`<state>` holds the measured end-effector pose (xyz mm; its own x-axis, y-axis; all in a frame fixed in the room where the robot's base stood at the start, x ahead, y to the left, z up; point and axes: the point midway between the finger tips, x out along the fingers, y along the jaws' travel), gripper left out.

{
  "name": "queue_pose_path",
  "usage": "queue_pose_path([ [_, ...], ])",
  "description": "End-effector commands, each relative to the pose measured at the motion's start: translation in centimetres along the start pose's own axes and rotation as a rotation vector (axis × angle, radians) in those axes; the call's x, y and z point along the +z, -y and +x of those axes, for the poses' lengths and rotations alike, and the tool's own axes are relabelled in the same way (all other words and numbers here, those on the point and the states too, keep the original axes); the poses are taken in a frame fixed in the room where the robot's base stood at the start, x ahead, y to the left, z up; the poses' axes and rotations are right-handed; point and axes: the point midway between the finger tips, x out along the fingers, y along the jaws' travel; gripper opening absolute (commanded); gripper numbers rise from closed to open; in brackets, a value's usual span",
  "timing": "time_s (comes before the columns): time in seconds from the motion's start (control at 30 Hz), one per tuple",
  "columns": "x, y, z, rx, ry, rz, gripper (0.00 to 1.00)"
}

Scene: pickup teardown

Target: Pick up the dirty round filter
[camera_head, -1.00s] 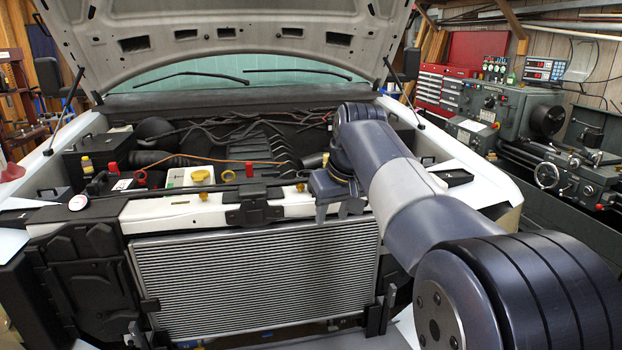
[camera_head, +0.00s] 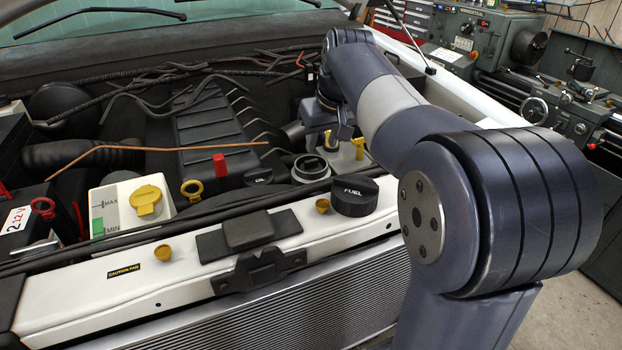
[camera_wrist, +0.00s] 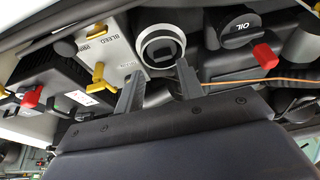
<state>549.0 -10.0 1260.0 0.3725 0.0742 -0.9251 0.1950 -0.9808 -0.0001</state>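A pale round open-topped housing (camera_head: 311,168) stands in the engine bay, left of and below my gripper in the head view. It also shows in the wrist view (camera_wrist: 162,47) as a pale ring just beyond my fingertips. Its inside is dark with a squarish shape; I cannot tell whether this is the dirty round filter. A black cap marked FUEL (camera_head: 353,197) lies on the white front beam. My gripper (camera_wrist: 160,68) is open, its two fingers apart, with nothing seen held between them.
A block marked BLEED with yellow handles (camera_wrist: 97,76) is left of the housing in the wrist view. A black OIL cap (camera_wrist: 240,28) and a red cap (camera_wrist: 265,56) are to its right. An orange-brown cable (camera_head: 180,147) crosses the bay. The white front beam (camera_head: 130,240) runs in front.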

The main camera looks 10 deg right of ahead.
Motion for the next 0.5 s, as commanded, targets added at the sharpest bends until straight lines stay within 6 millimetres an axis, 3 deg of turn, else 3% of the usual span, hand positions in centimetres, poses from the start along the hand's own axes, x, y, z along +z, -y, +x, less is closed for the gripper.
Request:
queue_pose_path([
  [0.13,0.0,0.1,2.3,-0.001,0.003,-0.001,0.36],
  [0.5,-1.2,0.1,5.8,-0.001,0.005,-0.001,0.36],
])
